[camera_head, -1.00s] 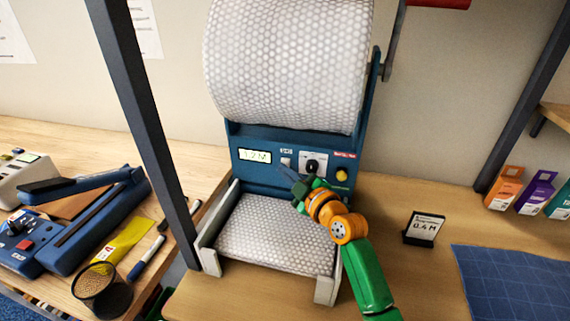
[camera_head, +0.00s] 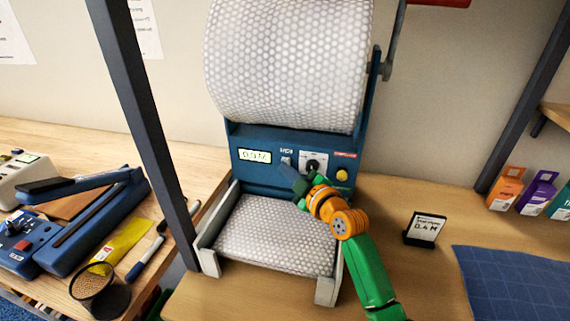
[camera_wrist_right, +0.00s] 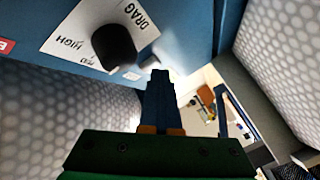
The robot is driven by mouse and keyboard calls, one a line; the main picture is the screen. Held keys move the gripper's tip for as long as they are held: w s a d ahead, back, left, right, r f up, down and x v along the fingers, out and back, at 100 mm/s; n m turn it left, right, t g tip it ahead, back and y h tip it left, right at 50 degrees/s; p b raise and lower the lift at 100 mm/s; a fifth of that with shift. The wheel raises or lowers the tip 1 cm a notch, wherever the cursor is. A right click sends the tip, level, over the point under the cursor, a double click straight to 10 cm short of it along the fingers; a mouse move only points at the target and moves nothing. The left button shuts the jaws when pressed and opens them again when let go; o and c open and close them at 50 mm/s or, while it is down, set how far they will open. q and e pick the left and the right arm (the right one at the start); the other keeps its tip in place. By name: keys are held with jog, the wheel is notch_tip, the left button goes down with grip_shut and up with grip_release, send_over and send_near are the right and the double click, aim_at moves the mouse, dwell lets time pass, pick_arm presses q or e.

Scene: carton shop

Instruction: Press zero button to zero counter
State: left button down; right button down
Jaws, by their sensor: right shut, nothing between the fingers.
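The blue dispenser's counter display (camera_head: 254,156) is lit and seems to read 0.0 M, though the digits are small and blurred. The small pale zero button (camera_head: 287,161) is right of the display, under a small white label. My right gripper (camera_head: 287,173) is shut and empty, its tips just below the button at the panel face. I cannot tell whether they touch it. My left gripper is out of view.
A bubble-wrap roll (camera_head: 285,65) hangs above the panel, with a sheet (camera_head: 275,240) over the tray below. A yellow knob (camera_head: 342,175) is at the panel's right. A 0.4 M sign (camera_head: 425,229) and blue mat (camera_head: 515,285) lie right; a dark post (camera_head: 145,130) stands left.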

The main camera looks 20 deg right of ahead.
jog(key=shift+s+a+p, duration=0.45)
jog(key=shift+s+p, duration=0.25)
jog(key=shift+s, duration=0.05)
jog(key=s+a+p, duration=0.2)
jog(key=s+p, duration=0.1)
jog(key=s, duration=0.1)
jog(key=shift+s+a, duration=0.1)
jog(key=shift+a, duration=0.3)
jog(key=shift+f, duration=0.1)
dwell(0.4)
